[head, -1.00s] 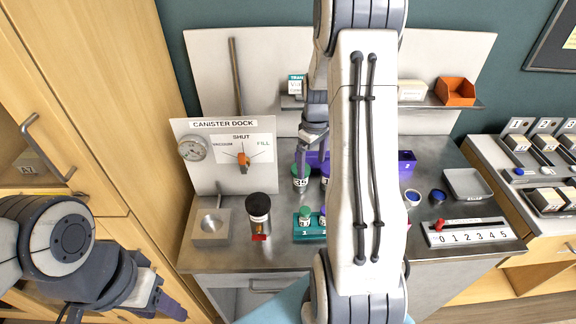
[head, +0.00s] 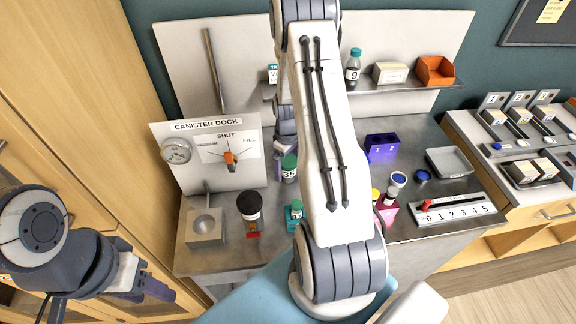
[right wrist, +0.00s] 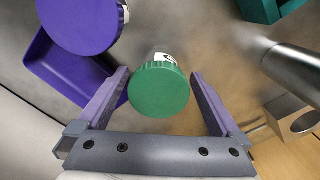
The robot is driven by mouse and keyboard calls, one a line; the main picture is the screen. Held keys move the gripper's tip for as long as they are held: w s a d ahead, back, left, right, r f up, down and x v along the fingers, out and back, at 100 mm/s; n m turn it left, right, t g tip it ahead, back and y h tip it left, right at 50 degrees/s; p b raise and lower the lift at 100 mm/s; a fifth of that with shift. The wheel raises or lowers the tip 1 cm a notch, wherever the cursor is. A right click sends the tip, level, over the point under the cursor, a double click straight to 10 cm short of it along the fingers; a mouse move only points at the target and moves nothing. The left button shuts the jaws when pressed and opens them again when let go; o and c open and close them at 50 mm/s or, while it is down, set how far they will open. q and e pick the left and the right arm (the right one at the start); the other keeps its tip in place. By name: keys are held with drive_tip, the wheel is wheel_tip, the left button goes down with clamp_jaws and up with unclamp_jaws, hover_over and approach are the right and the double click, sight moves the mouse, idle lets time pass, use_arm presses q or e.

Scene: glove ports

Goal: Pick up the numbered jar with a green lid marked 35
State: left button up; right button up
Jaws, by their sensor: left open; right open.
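The jar marked 35 (head: 289,174) with a green lid stands upright on the steel counter, just left of my right forearm in the head view. In the right wrist view its green lid (right wrist: 159,90) shows from above between the two purple fingers of my right gripper (right wrist: 160,78). Those fingers are apart, one on each side of the lid, with a gap visible at the right finger. My left gripper (head: 150,286) is open and empty at the lower left, away from the counter. My right arm hides part of the counter.
A purple-lidded jar (right wrist: 82,18) and a purple tray (right wrist: 62,72) are close by in the right wrist view. The canister dock panel (head: 210,160) rises at the left.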

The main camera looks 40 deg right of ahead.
drive_tip(key=shift+d+f, duration=0.1)
drive_tip(key=shift+f, duration=0.85)
drive_tip(key=c, duration=1.4)
drive_tip(key=shift+o, duration=0.2)
